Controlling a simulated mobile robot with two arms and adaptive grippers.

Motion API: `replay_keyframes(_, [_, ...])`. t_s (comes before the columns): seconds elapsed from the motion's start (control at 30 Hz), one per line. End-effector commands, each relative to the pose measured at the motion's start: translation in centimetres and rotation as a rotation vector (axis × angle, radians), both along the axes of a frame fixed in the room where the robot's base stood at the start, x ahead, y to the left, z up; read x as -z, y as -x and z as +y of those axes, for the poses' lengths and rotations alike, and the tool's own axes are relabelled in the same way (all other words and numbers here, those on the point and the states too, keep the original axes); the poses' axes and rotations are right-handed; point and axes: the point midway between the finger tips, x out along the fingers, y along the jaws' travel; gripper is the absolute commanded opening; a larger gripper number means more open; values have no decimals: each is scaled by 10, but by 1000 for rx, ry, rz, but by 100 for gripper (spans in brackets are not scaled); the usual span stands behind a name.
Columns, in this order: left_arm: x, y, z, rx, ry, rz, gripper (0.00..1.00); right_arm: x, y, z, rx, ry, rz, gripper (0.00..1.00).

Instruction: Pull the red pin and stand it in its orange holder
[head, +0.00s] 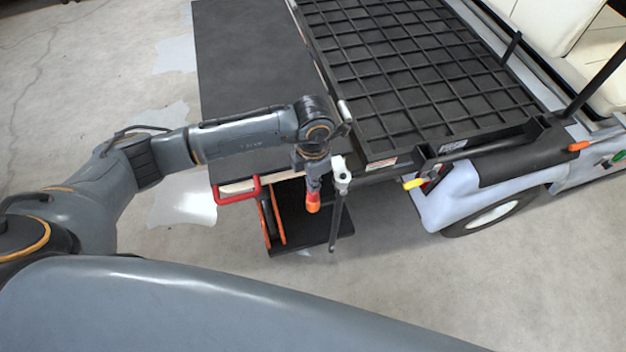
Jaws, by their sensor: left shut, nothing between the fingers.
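A red loop-shaped handle (237,190) is at the left, at a pale board edge. Orange strips (279,222) stand beside a black plate; I cannot tell whether they belong to the holder. My right gripper is out of view.
A grey post with a white top (341,178) stands just right of the gripper. The concrete floor (410,270) in front is clear.

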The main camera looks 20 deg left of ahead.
Motion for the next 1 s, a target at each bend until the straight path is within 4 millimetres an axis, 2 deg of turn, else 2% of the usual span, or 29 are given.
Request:
replay_keyframes(0.47, [8, 0, 0, -1, -1, 1, 0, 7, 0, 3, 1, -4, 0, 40])
replay_keyframes(0.8, [-20, 0, 1, 0, -1, 1, 0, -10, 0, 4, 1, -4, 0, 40])
replay_keyframes(1.0, [-27, 0, 0, 0, 1, -1, 0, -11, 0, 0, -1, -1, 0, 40])
